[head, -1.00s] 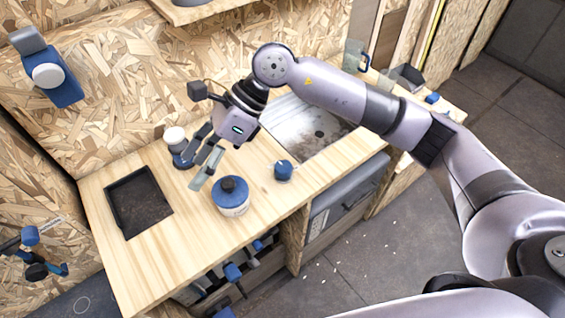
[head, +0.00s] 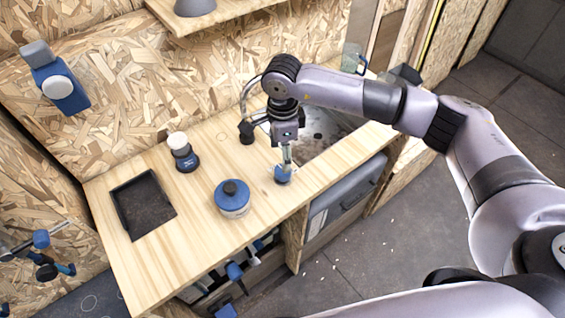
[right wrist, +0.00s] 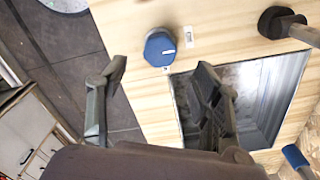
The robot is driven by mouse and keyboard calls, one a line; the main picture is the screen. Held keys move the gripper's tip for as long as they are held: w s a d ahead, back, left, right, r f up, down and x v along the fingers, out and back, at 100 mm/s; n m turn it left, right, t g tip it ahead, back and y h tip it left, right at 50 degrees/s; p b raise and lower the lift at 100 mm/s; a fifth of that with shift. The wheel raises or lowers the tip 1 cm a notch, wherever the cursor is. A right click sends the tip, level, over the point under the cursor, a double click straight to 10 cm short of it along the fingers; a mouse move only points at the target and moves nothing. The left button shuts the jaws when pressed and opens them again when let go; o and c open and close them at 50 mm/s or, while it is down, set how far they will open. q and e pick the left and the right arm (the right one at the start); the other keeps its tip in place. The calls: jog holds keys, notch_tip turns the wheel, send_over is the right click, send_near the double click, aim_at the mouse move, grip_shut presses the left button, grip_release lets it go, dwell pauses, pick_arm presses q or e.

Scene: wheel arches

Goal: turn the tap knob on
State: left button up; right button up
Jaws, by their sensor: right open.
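The blue tap knob (head: 282,175) sits on the wooden counter (head: 205,210), beside the sink (head: 322,135). In the right wrist view the knob (right wrist: 159,48) is faceted, with a white mark on its top and a small white label beside it. My right gripper (head: 287,157) points down just above the knob and partly overlaps it in the head view. In the right wrist view the gripper (right wrist: 158,80) is open and empty, with its fingers apart. The knob shows beyond the gap between them; contact cannot be told. My left gripper is out of view.
The tap's dark base (head: 247,133) stands behind my right gripper. A blue-lidded jar (head: 231,199), a white-topped container (head: 182,153) and a dark recessed tray (head: 143,205) occupy the counter's left part. A shelf (head: 225,12) hangs above.

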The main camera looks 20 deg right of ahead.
notch_tip(320, 180, down, 7)
jog(key=shift+f+p, duration=0.1)
jog(key=shift+p, duration=0.75)
jog(key=shift+c, duration=0.5)
jog(key=c, duration=1.1)
